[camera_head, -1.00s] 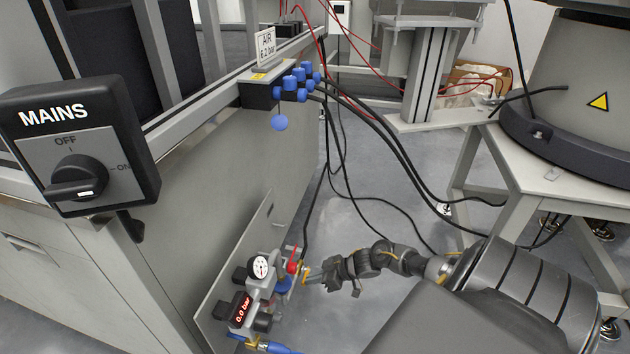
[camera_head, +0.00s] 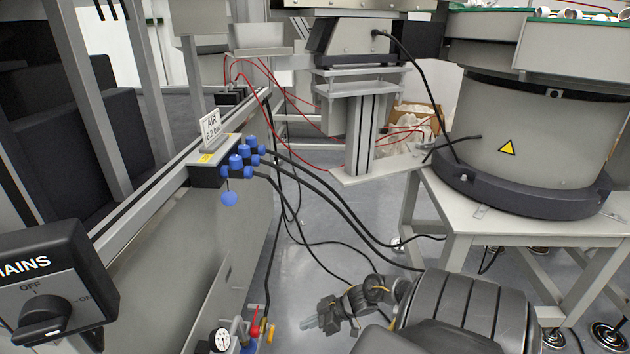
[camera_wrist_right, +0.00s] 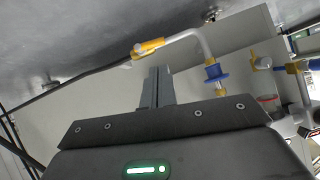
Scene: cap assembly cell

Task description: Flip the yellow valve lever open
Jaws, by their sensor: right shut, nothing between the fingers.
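A small yellow piece (camera_head: 270,333), which looks like the valve lever, stands near the bottom edge of the head view, beside a red handle (camera_head: 254,318). Its exact position is hard to tell. In the right wrist view a yellow grip (camera_wrist_right: 147,47) sits at the end of a bent grey piece above a blue collar (camera_wrist_right: 216,75). My right gripper (camera_head: 305,324) is right of the yellow piece, apart from it. In the wrist view its fingers (camera_wrist_right: 156,75) are together and empty, pointing towards the yellow grip. My left gripper is out of view.
A round gauge (camera_head: 220,340) is partly cut off at the bottom. A mains switch (camera_head: 45,300) is at the lower left. Blue air fittings (camera_head: 240,160) sit on the bench edge, with black hoses hanging to the floor. A feeder stand (camera_head: 530,220) is at right.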

